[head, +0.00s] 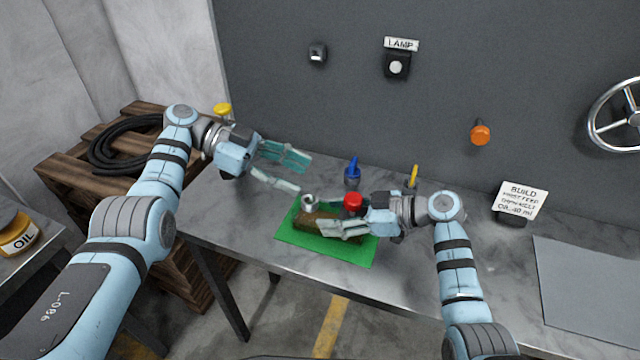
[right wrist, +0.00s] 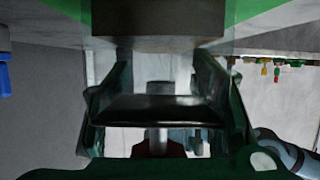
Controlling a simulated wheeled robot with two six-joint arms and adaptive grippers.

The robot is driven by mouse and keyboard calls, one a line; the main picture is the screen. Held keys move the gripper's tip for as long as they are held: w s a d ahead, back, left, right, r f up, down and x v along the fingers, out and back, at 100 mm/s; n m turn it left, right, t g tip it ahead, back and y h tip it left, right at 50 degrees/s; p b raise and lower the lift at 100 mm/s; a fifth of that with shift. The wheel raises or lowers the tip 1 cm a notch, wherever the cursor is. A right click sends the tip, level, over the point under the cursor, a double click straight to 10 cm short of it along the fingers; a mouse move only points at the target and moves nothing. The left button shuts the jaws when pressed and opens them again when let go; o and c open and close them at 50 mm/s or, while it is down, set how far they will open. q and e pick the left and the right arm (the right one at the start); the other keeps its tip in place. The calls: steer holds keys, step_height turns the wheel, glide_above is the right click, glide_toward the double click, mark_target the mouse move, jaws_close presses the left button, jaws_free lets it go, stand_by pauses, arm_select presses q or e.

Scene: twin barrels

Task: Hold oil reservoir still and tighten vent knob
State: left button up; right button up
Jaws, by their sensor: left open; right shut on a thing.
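A brown block, apparently the oil reservoir (head: 308,222), lies on a green mat (head: 288,238) on the metal table. A silver ring-shaped fitting (head: 310,200) stands at its left end. A red knob (head: 353,202) shows above my right gripper; I cannot tell which is the vent knob. My right gripper (head: 322,216) straddles the block, shut on it, one finger on each side. In the right wrist view the block (right wrist: 158,20) sits at the top, between the fingertips. My left gripper (head: 303,176) is open and empty, above and left of the silver fitting.
A blue-handled fitting (head: 352,168) and a yellow lever (head: 413,175) stand behind the block. A sign (head: 520,200) stands at right, near a grey sheet (head: 590,290). A wooden pallet stack (head: 65,170) stands left. The table left of the mat looks clear.

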arm_select(q)
steer(key=shift+a+r, duration=0.1)
steer(key=shift+a, duration=0.15)
